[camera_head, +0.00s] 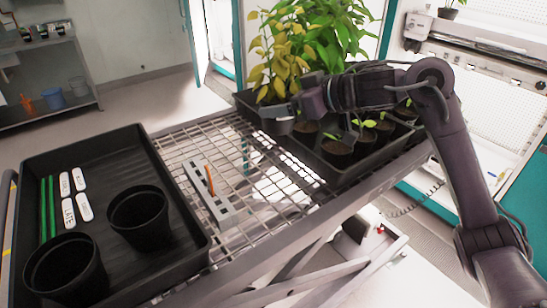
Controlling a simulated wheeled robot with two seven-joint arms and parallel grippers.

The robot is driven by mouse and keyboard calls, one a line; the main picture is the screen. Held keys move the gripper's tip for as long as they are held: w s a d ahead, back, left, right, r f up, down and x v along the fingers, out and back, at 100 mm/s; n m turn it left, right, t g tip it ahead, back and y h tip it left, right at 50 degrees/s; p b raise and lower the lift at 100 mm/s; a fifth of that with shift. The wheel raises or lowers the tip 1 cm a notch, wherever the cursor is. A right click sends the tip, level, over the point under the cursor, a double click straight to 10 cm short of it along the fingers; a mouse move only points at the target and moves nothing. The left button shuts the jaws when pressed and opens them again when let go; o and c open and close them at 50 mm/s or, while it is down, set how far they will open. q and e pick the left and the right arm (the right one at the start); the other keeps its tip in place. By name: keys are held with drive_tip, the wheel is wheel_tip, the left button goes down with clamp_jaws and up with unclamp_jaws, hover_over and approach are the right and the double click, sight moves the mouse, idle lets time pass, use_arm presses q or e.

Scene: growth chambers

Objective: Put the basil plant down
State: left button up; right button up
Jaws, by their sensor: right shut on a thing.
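The basil plant (280,48), with yellow-green leaves, stands upright at the far-left end of the black plant tray (338,180). My right gripper (283,110) is shut on it low down, with the arm reaching in from the right. Its small pot (279,126) shows just under the fingers. I cannot tell whether the pot touches the tray floor. My left gripper is not in view.
Taller green plants (335,30) rise behind my right arm. Several small seedling pots (337,148) fill the tray's near part. The wire-mesh bench (225,150) holds a strip with an orange stick (209,180). A black tray (120,165) at left holds empty pots (140,212) and labels.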

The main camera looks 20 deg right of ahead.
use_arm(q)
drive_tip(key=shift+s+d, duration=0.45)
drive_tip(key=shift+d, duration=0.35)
use_arm(e)
drive_tip(key=shift+s+d+f, duration=0.1)
drive_tip(key=shift+f, duration=8.7)
drive_tip(key=shift+f, duration=0.15)
drive_tip(key=o, duration=1.2)
